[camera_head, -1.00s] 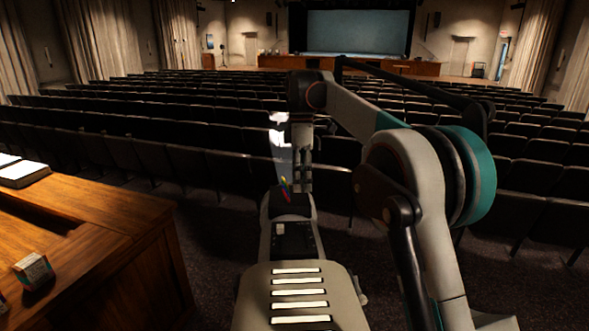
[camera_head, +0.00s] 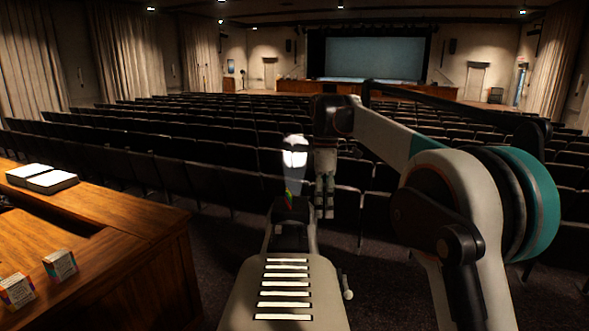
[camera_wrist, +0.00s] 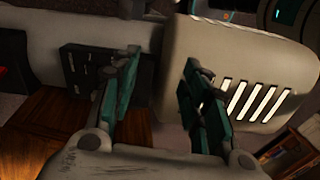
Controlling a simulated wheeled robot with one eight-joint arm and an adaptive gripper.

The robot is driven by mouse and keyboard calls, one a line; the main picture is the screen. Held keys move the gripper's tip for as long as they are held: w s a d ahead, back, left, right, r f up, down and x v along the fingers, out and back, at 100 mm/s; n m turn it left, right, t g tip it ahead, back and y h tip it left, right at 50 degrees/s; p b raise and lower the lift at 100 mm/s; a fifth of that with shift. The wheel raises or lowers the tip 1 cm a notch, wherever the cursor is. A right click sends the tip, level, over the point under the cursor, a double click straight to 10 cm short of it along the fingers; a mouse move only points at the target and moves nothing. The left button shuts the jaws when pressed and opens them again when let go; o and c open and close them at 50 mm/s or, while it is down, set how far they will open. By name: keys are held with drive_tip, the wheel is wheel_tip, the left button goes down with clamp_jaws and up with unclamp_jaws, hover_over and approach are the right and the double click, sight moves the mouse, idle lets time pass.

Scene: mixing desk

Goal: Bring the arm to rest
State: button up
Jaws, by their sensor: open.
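My arm is folded on the right of the head view, with its forearm reaching in toward the middle. My gripper (camera_head: 325,197) hangs down at the middle of the head view, above my own base. In the wrist view my gripper (camera_wrist: 160,80) shows two teal-padded fingers spread apart, with nothing between them. My own slotted body panel lies behind the fingers there.
A wooden desk (camera_head: 150,222) stands at the left. Two small boxes (camera_head: 59,265) (camera_head: 17,291) and two white-topped flat items (camera_head: 52,181) sit on it. Rows of dark seats (camera_head: 225,150) fill the hall ahead, with a stage screen (camera_head: 374,59) beyond. Dark carpet (camera_head: 215,262) lies clear beside the desk.

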drive_tip(key=s+d+r+m+t, duration=0.1)
drive_tip(key=s+d+m+t, duration=0.3)
drive_tip(key=s, duration=0.7)
drive_tip(key=s+d+r+m+t, duration=0.15)
drive_tip(key=s+d+m, duration=0.4)
drive_tip(key=s, duration=0.55)
drive_tip(key=s+d+f+m+t, duration=0.3)
drive_tip(key=s+f+m, duration=0.4)
drive_tip(key=s+f, duration=0.6)
wheel_tip(320, 180, down, 30)
drive_tip(key=s+b, duration=0.2)
drive_tip(key=b, duration=3)
drive_tip(key=shift+d+r+t, duration=0.1)
drive_tip(key=shift+r+t, duration=0.05)
drive_tip(key=shift+t, duration=0.1)
